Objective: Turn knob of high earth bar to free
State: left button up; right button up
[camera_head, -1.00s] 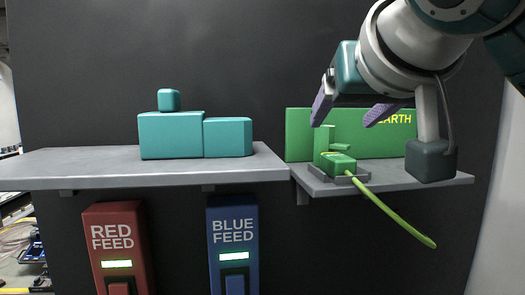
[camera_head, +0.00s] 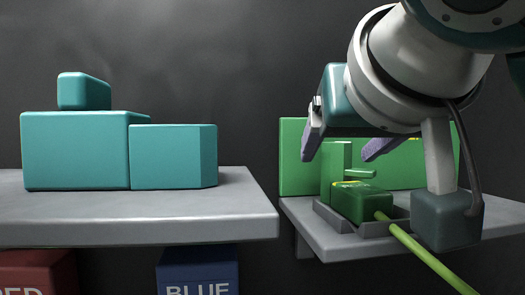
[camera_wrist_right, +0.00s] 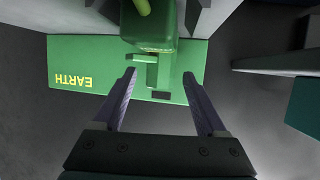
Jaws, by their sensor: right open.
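A green panel (camera_head: 292,140) stands upright at the back of the right shelf, and its EARTH lettering shows in the right wrist view (camera_wrist_right: 74,80). In front of it is a green block (camera_head: 365,200) with a green upright post (camera_head: 335,168) and a small bar-like part (camera_head: 360,173) behind. I cannot tell which part is the knob. My right gripper (camera_head: 342,152) is open, above and around the upright part. In the right wrist view its purple fingers (camera_wrist_right: 159,78) lie on either side of the green post and bar, apart from them. My left gripper is out of view.
A green cable (camera_head: 430,262) runs from the block over the right shelf's front edge (camera_head: 345,250). Teal boxes (camera_head: 85,150) stand on the left grey shelf (camera_head: 150,225). Red (camera_head: 40,275) and blue (camera_head: 198,272) feed boxes are below. A gap separates the shelves.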

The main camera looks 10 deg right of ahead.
grip_shut()
dwell(0.6)
